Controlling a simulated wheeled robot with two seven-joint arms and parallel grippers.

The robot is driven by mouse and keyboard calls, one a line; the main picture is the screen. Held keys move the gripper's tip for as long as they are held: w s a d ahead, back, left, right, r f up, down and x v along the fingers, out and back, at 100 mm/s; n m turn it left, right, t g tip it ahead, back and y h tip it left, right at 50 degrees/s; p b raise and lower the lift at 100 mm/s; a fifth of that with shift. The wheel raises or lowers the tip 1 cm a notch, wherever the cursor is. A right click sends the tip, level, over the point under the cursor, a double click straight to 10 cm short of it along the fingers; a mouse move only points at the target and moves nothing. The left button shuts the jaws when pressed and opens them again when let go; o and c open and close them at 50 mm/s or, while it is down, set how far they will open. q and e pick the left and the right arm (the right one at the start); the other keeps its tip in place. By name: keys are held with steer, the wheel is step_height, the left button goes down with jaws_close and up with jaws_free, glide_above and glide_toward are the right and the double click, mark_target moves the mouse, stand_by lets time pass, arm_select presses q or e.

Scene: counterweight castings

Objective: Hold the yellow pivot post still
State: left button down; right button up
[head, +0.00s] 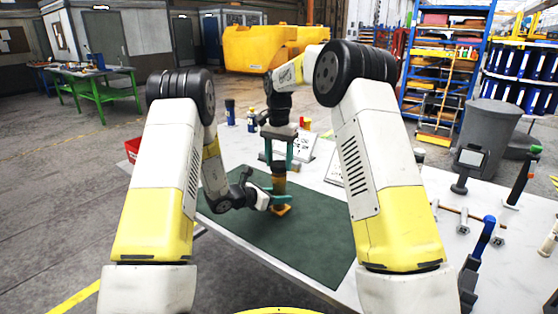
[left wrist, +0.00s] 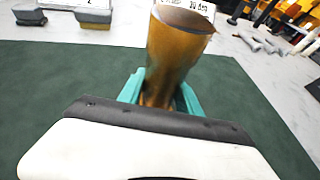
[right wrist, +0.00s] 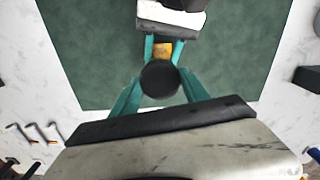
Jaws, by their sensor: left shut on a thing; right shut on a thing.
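The yellow pivot post (head: 279,203) stands upright on a small orange-yellow base (head: 283,211) on the green mat (head: 318,236). My left gripper (head: 280,196) comes in low from the left, its teal fingers shut around the post. In the left wrist view the brownish-yellow column (left wrist: 178,50) rises between those fingers. My right gripper (head: 279,162) points down from above, shut on the dark upper part (head: 279,172) of the column. The right wrist view shows its round dark top (right wrist: 160,78) between the fingers. I cannot tell whether this upper part is separate from the post.
White cards (head: 298,146), small bottles (head: 230,112) and a red bin (head: 132,149) stand toward the back and left. The mat is otherwise clear.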

steer(key=shift+f, duration=0.85)
steer(key=shift+f, duration=0.6)
stand_by(0.3)
